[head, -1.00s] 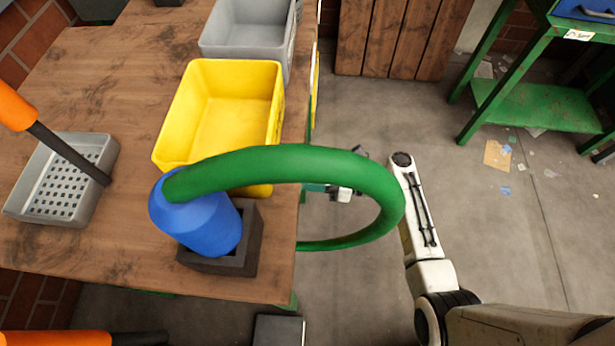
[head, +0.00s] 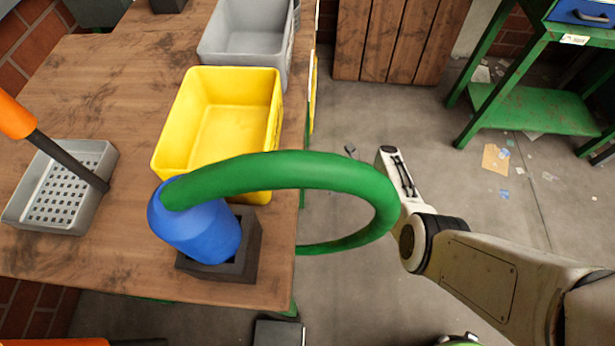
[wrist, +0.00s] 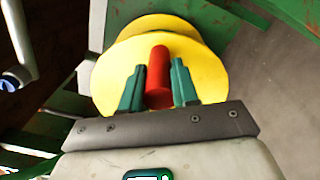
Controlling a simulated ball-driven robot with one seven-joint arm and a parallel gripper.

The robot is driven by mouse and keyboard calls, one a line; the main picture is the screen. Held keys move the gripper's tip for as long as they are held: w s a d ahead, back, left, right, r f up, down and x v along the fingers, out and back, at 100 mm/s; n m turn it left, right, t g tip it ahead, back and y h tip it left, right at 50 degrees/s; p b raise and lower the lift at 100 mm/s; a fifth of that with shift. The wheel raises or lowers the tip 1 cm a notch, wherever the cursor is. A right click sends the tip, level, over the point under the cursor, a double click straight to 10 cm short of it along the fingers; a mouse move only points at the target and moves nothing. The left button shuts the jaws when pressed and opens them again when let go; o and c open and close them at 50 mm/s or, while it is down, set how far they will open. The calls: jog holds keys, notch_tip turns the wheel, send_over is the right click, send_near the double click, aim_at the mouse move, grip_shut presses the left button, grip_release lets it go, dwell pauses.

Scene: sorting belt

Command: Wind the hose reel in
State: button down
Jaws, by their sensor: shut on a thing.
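The hose reel (wrist: 205,75) shows in the wrist view as a yellow disc with another yellow round edge behind it. Its red handle (wrist: 158,72) sticks out towards the camera. My gripper (wrist: 159,87) has its two green fingers on either side of the handle, shut on it. In the head view the green hose (head: 290,170) arches from a blue nozzle-like piece (head: 195,232) out past the table's right edge and curves back under it. The gripper and reel handle are not visible in the head view.
The wooden table (head: 110,250) holds a yellow bin (head: 175,125), a grey bin (head: 243,65) and a perforated grey tray (head: 100,160). A green workbench (head: 540,105) stands at the right. Concrete floor (head: 400,115) lies open between them, with scattered scraps near the workbench.

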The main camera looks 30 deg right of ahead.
jog(key=shift+w+d+f+m+b, duration=0.15)
jog(key=shift+f+m+b, duration=0.2)
jog(key=shift+f+m, duration=0.4)
jog(key=c, duration=0.8)
grip_release()
jog(key=shift+c, duration=0.2)
jog(key=v, duration=1)
jog(key=shift+s+d, duration=0.25)
jog(key=shift+d, duration=0.05)
